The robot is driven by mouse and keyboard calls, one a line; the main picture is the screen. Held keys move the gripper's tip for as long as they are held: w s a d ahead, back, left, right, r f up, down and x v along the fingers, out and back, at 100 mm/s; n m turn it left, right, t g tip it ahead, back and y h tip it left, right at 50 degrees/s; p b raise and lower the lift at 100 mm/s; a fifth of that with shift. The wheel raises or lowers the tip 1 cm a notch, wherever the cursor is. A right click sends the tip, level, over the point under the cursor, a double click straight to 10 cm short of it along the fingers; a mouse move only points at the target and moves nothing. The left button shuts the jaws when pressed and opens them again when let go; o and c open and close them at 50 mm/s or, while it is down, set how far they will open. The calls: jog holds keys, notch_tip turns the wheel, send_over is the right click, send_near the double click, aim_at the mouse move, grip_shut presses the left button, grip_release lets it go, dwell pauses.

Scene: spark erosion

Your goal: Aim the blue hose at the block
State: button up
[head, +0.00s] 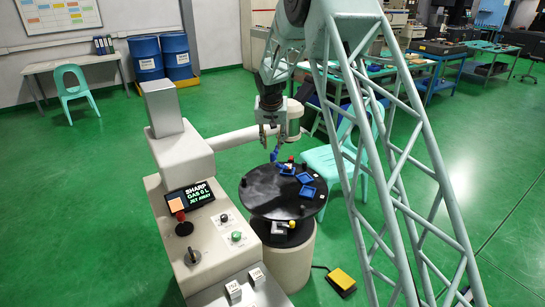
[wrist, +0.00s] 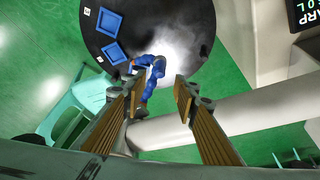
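The blue segmented hose (head: 274,155) stands at the far left part of a round black table (head: 257,199). In the wrist view the hose (wrist: 152,74) bends, its upper end toward the table. My gripper (head: 271,137) is above the hose, fingers pointing down. In the wrist view my gripper (wrist: 158,92) is open, with a wide gap between its fingers. The hose lies across that gap nearer the left finger, and I see no grip on it. I cannot clearly make out the block; a whitish glare or haze covers the table in front of the hose.
Blue trays (head: 306,192) lie on the table's right side. A thick pale machine arm (head: 232,138) runs close to my gripper. A control console (head: 205,240) with a lit screen (head: 190,196) stands left. A turquoise chair (head: 331,163) is right, a yellow pedal (head: 341,279) on the floor.

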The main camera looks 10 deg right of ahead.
aim_at(273, 153)
jog(key=shift+b+x, duration=0.35)
jog(key=shift+x, duration=4.35)
jog(key=shift+w, duration=0.1)
grip_shut()
